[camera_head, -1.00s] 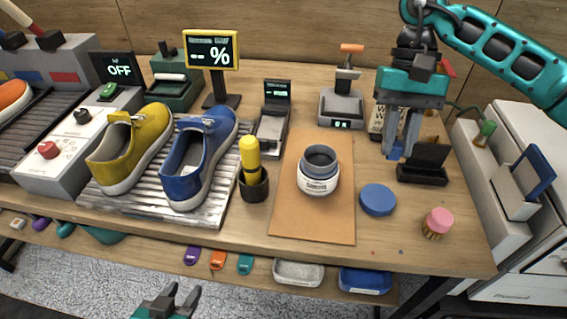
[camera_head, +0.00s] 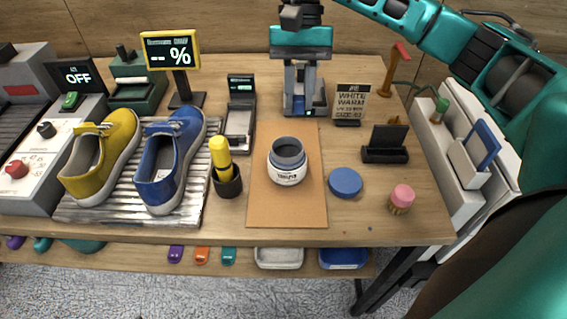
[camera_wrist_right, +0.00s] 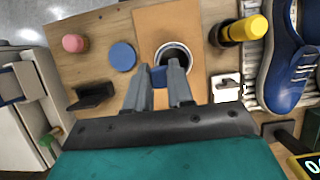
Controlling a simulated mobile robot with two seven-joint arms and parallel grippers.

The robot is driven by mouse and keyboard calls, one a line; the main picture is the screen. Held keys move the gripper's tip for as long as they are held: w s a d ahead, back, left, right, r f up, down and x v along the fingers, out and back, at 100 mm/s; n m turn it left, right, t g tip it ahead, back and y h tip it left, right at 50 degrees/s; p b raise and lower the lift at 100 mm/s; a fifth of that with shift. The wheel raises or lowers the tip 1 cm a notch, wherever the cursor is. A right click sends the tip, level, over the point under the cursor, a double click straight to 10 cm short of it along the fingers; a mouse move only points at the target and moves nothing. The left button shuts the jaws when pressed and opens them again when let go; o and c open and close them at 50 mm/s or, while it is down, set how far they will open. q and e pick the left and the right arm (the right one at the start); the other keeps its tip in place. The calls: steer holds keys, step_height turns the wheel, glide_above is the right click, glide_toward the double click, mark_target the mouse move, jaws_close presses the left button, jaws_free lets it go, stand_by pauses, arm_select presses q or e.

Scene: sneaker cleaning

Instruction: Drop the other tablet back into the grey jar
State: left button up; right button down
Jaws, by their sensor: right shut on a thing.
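The open jar (camera_head: 288,174), white outside with a grey rim and dark inside, stands upright on the brown mat (camera_head: 287,210). My left gripper is out of view.
A blue lid (camera_head: 345,183) and a pink-topped brush (camera_head: 401,199) lie right of the mat. A yellow-handled tool stands in a dark holder (camera_head: 228,184) to its left. A sign (camera_head: 351,103) and black stand (camera_head: 386,145) are behind right. Shoes (camera_head: 169,161) stand left.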

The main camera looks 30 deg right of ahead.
mark_target(298, 110)
step_height(298, 110, down, 4)
steer(key=shift+r+b, duration=0.25)
steer(key=shift+b, duration=0.5)
steer(key=shift+f, duration=0.55)
steer(key=c, duration=0.9)
jaws_free()
steer(key=shift+w+r, duration=0.1)
steer(key=shift+r, duration=0.2)
steer(key=p+v, duration=0.2)
steer(key=v, duration=1)
steer(key=shift+r+p, duration=0.15)
steer(key=shift+p, duration=0.15)
steer(key=shift+d, duration=0.1)
